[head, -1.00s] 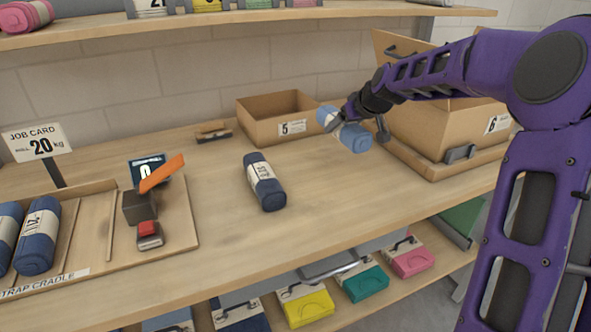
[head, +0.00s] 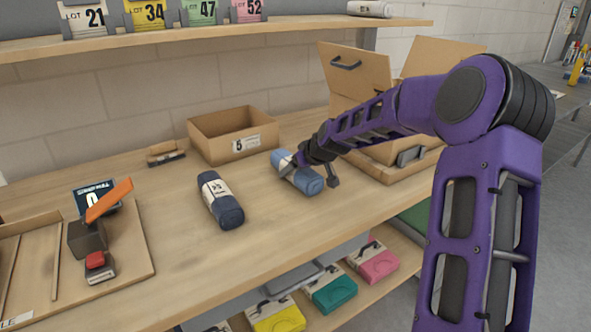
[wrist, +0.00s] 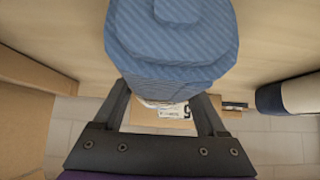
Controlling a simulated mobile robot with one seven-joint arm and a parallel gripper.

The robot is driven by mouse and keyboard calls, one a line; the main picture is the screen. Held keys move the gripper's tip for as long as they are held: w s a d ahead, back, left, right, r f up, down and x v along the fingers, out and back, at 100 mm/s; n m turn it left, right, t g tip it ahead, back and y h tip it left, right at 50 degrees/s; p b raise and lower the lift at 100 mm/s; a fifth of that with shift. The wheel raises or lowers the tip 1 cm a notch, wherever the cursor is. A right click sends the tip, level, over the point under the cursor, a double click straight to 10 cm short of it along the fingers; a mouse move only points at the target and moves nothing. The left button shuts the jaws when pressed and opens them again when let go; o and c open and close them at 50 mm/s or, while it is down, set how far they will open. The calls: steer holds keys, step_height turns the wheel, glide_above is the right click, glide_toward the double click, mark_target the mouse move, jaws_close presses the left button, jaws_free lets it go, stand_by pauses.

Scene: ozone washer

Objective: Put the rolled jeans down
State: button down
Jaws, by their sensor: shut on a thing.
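The light blue rolled jeans (head: 309,183) have a pale paper band and are in my gripper (head: 294,170), low over the bench to the right of its middle. In the wrist view the light blue roll (wrist: 172,45) sits between the two fingers of my gripper (wrist: 165,100). I cannot tell whether the roll touches the bench top. A dark blue rolled pair of jeans (head: 220,200) with a white label lies on the bench to the left. It also shows at the right edge of the wrist view (wrist: 295,95).
An open cardboard box marked 5 (head: 215,150) stands behind the held roll. A larger open box (head: 360,75) stands to the right, partly behind my arm. A strap cradle board (head: 130,265) with an orange-handled device (head: 90,235) is at left. Bench front (head: 260,240) is clear.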

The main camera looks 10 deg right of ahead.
jaws_free()
steer(key=shift+f, duration=0.1)
steer(key=shift+r, duration=0.25)
steer(key=p+v, duration=0.1)
steer(key=v, duration=1.1)
steer(key=shift+f+p, duration=0.1)
steer(key=shift+p, duration=0.3)
